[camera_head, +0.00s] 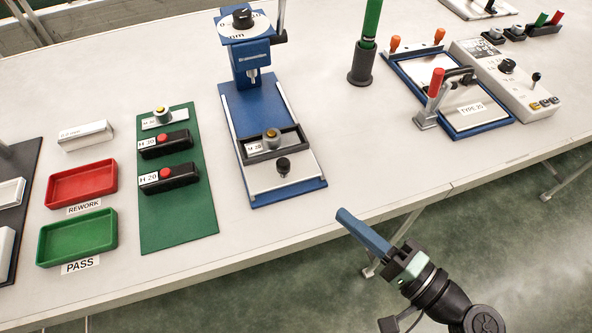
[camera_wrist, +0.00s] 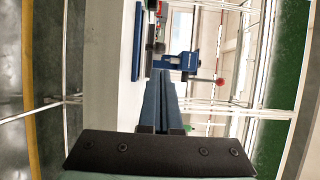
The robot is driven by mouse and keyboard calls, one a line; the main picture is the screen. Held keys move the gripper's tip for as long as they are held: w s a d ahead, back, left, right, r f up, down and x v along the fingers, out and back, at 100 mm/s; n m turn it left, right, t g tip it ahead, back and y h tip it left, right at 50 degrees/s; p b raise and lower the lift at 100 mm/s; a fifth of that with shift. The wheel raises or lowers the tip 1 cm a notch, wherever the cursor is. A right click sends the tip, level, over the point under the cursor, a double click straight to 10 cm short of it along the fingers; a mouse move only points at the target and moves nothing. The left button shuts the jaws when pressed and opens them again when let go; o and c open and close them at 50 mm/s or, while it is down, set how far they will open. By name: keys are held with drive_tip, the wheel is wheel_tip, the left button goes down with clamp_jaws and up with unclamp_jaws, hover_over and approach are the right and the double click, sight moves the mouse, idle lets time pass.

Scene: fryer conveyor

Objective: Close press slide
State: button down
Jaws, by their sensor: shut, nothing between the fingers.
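The blue press (camera_head: 250,55) stands near the middle of the table in the head view, with a dial marked nm on top. Its slide (camera_head: 268,178) is a light plate with a black knob (camera_head: 283,165) at the front end of the blue base, away from the press head. A black holder labelled M 20 (camera_head: 272,144) with a yellow-topped part sits on the slide. My gripper (camera_head: 343,214) is shut and empty, right of and in front of the slide, apart from it, at the table's front edge. The shut fingers also show in the wrist view (camera_wrist: 160,76).
A green mat (camera_head: 205,215) with labelled blocks lies left of the press. Red (camera_head: 82,184) and green (camera_head: 77,238) trays are further left. A dark stand (camera_head: 361,66) with a green rod and a blue-framed fixture (camera_head: 480,128) stand right.

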sight(294, 172)
drive_tip(key=x, duration=1.1)
drive_tip(key=shift+w+a+p, duration=0.1)
drive_tip(key=shift+w+p, duration=0.05)
drive_tip(key=shift+p, duration=0.2)
drive_tip(key=shift+w, duration=0.15)
drive_tip(key=w+b, duration=0.1)
drive_tip(key=w+a+b, duration=0.1)
drive_tip(key=w, duration=0.1)
drive_tip(key=shift+w+a+f, duration=0.1)
drive_tip(key=shift+w+f, duration=0.05)
drive_tip(key=shift+w, duration=0.15)
drive_tip(key=shift+w+a, duration=0.15)
drive_tip(key=shift+w, duration=0.25)
drive_tip(key=shift+s, duration=0.1)
